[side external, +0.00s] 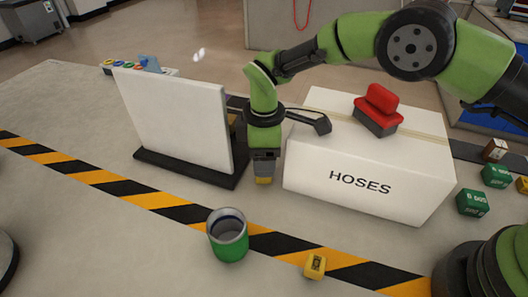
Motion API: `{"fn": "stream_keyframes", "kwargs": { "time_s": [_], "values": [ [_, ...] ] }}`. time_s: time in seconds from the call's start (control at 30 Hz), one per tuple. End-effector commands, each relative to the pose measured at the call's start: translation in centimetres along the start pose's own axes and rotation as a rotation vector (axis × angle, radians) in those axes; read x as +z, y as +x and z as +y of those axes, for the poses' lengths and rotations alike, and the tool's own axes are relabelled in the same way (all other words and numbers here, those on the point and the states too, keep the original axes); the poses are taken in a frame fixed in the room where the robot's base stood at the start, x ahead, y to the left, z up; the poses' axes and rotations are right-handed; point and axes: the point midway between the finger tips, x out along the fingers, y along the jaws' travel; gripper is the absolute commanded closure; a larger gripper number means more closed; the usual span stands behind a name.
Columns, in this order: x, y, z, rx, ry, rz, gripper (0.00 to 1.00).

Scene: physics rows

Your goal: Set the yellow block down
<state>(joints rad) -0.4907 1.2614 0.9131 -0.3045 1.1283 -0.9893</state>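My gripper (264,168) points straight down in the gap between a white upright panel and a white box. A small yellow block (263,181) shows at its lower end, between the fingers, with most of it hidden by the gripper. Whether the block touches the table cannot be told from this angle. Another yellow block (315,266) with a dark label lies on the table at the front, apart from my gripper.
The white panel (172,115) on a black base stands close left. A green can (229,236) stands in front. Green blocks (472,203) sit far right.

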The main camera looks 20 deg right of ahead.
Motion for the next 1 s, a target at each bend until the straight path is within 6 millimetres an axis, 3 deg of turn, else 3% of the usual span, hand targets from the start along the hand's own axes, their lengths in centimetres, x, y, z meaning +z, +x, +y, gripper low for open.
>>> {"fn": "stream_keyframes", "kwargs": {
  "time_s": [0.07,0.23,0.7,1.0],
  "values": [
    [0.1,0.7,-0.2,-0.007,-0.007,-0.004,0.39],
    [0.1,-0.2,-0.2,-0.006,-0.006,-0.003,0.39],
    [0.0,-10.3,0.0,-0.001,-0.005,0.001,0.39],
    [0.0,-12.8,0.0,-0.004,-0.006,-0.002,0.39]
  ]
}}
